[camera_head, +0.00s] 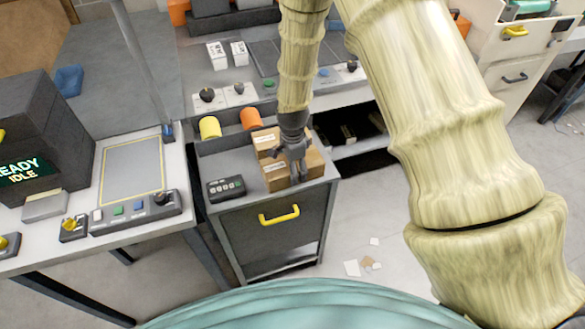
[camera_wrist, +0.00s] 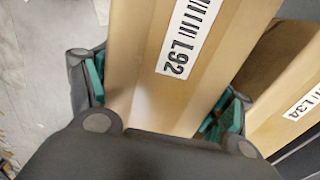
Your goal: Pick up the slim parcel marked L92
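The slim parcel marked L92 is a tan cardboard box (camera_wrist: 140,75) with a white label, in the middle of the wrist view. In the head view, tan parcels stand on the small grey cabinet, and their marks are too small to read. My gripper (camera_head: 292,168) points down at these parcels. In the wrist view, my gripper (camera_wrist: 160,108) has one green-padded finger on each side of the L92 parcel. The fingers are spread about as wide as the parcel, and I see no clear squeeze. The far parts of the fingers are partly hidden.
Another parcel (camera_wrist: 285,115), marked L3A or similar, stands close on the right. On the cabinet (camera_head: 235,165) are a dark button box (camera_head: 226,188), a yellow roll (camera_head: 210,127) and an orange roll (camera_head: 250,119). A workbench (camera_head: 135,215) is to the left.

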